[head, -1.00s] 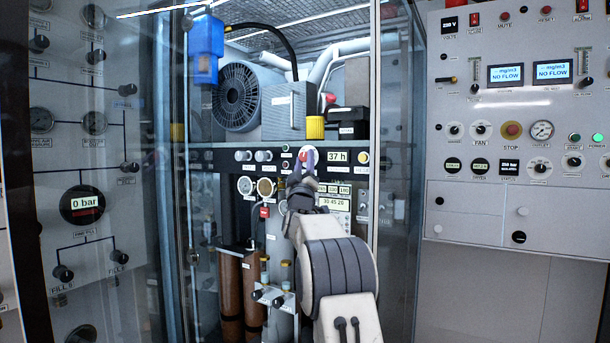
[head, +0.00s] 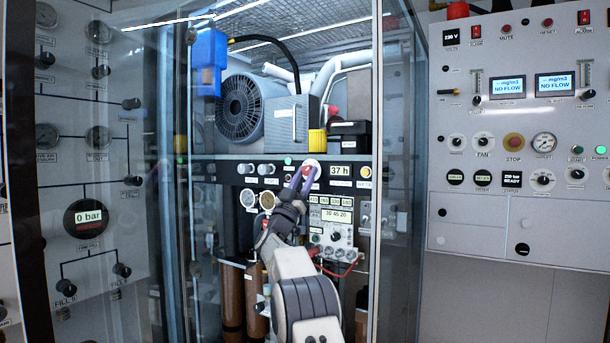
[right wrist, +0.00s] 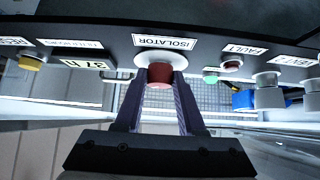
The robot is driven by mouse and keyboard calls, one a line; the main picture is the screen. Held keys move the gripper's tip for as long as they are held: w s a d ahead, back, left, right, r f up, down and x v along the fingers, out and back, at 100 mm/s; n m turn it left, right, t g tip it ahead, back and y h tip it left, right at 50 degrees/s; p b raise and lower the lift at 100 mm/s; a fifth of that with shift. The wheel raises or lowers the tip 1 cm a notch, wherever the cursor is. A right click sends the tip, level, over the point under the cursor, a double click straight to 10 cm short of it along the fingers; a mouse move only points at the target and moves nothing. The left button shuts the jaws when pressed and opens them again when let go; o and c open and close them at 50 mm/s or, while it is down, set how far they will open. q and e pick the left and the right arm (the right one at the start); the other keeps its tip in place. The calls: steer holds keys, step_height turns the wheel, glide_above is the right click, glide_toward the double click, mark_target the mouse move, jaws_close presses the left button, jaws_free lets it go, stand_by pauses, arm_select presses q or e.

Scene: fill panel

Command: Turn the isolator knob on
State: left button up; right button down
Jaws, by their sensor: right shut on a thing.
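The knob's exact turn angle is hard to read. My left gripper is not in view.
Beside the knob are a 37 h display (head: 340,171), a yellow button (head: 365,172) and a green lamp (right wrist: 211,77). Glass cabinet panels stand at both sides. A control panel (head: 480,215) is at right; its small status display (head: 512,180) appears to read READY.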

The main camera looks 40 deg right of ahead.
steer(key=shift+s+r+g, duration=0.1)
steer(key=shift+r+g, duration=0.1)
steer(key=shift+g, duration=0.1)
steer(key=c, duration=0.5)
jaws_free()
steer(key=shift+f, duration=0.1)
steer(key=shift+f, duration=0.1)
steer(key=b+v, duration=0.4)
steer(key=v, duration=0.6)
steer(key=shift+f, duration=0.15)
